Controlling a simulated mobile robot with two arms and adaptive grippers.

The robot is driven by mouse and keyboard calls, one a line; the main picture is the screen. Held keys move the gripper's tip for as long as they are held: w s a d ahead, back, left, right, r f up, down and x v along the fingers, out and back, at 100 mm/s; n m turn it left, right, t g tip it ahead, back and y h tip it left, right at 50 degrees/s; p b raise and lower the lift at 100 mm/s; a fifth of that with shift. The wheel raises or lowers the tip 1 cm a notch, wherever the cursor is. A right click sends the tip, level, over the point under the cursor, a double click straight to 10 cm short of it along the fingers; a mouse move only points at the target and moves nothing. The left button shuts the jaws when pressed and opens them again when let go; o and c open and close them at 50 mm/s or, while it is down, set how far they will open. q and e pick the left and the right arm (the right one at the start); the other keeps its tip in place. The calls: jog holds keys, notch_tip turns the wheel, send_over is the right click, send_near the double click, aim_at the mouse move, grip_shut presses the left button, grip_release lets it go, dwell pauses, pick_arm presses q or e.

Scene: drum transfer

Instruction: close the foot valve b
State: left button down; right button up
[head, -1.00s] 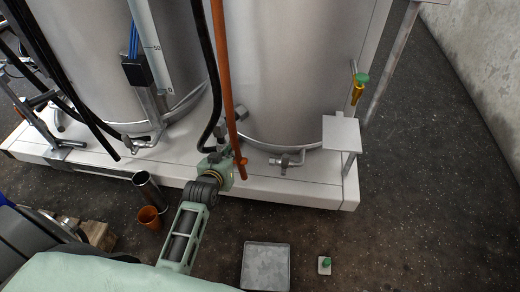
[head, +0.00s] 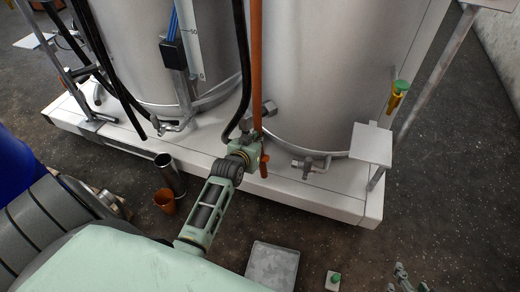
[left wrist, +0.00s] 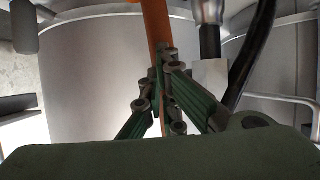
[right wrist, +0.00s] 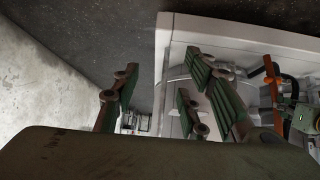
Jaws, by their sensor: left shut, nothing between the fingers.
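Two steel tanks stand on a white plinth; each has a small valve with a pipe low at its front, the left tank's valve (head: 172,126) and the right tank's valve (head: 309,164). I see no label telling which is foot valve b. My left gripper (left wrist: 160,100) is shut and empty, in front of an orange pipe (left wrist: 155,25). In the head view this arm ends by the orange pipe (head: 256,70), left of the right tank's valve; its fingertips are hidden there. My right gripper (head: 406,280) is low at the right, away from the valves; its fingers (right wrist: 160,98) are open and empty.
A black hose (head: 243,70) hangs beside the orange pipe. A small white shelf (head: 371,145) stands at the plinth's right end. A dark metal cylinder (head: 170,175), an orange cup (head: 165,201) and a grey tray (head: 272,266) are on the floor. The floor at right is mostly clear.

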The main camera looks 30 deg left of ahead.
pick_arm(q)
jog(key=b+x, duration=0.1)
jog(key=x, duration=0.1)
jog(key=shift+w+f, duration=0.25)
jog(key=shift+w, duration=0.05)
jog(key=f, duration=0.1)
jog(key=f+b, duration=0.1)
jog(key=f, duration=0.1)
jog(key=shift+s+d+f+b, duration=0.1)
jog(key=shift+s+f+b, duration=0.2)
jog(key=shift+s, duration=0.1)
jog(key=shift+f, duration=0.1)
pick_arm(e)
jog(key=w+a+r+t+y, duration=0.2)
jog(key=w+r+t, duration=0.6)
jog(key=r, duration=0.4)
jog(key=shift+a+r, duration=0.2)
jog(key=shift+a, duration=0.7)
pick_arm(q)
jog(key=shift+d+f, duration=0.1)
pick_arm(e)
jog(key=shift+f, duration=0.1)
